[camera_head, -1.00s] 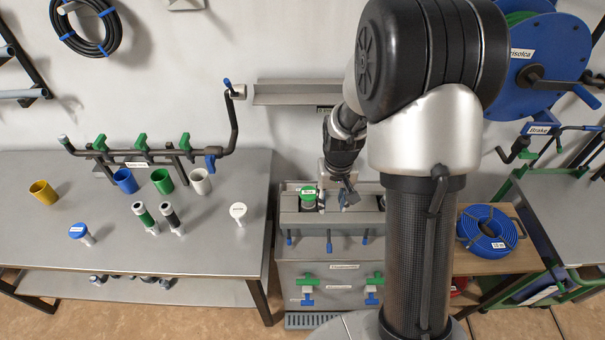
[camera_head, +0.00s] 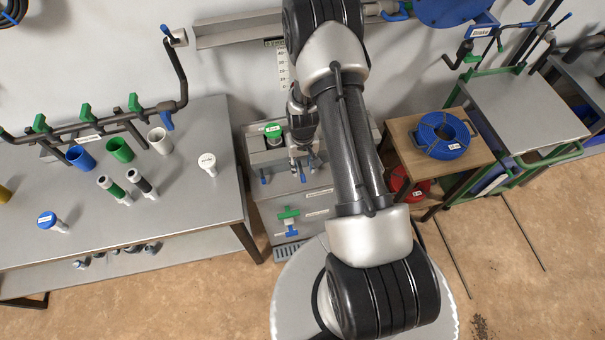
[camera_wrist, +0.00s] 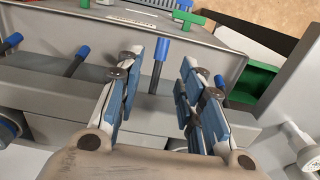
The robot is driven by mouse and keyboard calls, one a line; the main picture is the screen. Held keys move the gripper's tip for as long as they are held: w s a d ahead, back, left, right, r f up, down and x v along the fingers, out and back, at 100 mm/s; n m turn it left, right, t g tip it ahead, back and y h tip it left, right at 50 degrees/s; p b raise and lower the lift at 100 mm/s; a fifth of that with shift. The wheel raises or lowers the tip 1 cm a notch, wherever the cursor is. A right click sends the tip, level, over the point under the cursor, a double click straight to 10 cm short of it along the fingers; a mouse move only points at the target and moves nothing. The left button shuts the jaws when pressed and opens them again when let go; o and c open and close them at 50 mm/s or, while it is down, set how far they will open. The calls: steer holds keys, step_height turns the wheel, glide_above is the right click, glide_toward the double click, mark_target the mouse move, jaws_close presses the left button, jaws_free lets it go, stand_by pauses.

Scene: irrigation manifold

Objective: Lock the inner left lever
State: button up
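The manifold station (camera_head: 249,155) has several thin levers with blue tips along its front. The inner left lever (camera_head: 303,177) shows just below my gripper (camera_head: 298,158) in the head view. In the wrist view, which looks from the opposite side, this lever (camera_wrist: 159,66) stands upright between the fingertips of my gripper (camera_wrist: 160,72). My gripper is open, one blue-grey finger on each side, with visible gaps to the lever. The outer left lever (camera_head: 263,180) is to its left in the head view. Other levers (camera_wrist: 77,60) show left in the wrist view.
A green-topped cap (camera_head: 272,130) sits on the station beside my gripper. A green-handled valve (camera_head: 288,213) is on the station's front. A workbench (camera_head: 215,215) with cups stands left, and a wooden stand (camera_head: 400,135) with a blue hose coil (camera_head: 443,135) stands right.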

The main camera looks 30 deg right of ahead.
mark_target(303, 175)
step_height(303, 175, down, 6)
steer(key=shift+b, duration=0.35)
steer(key=shift+c, duration=0.2)
jaws_close()
stand_by(0.5)
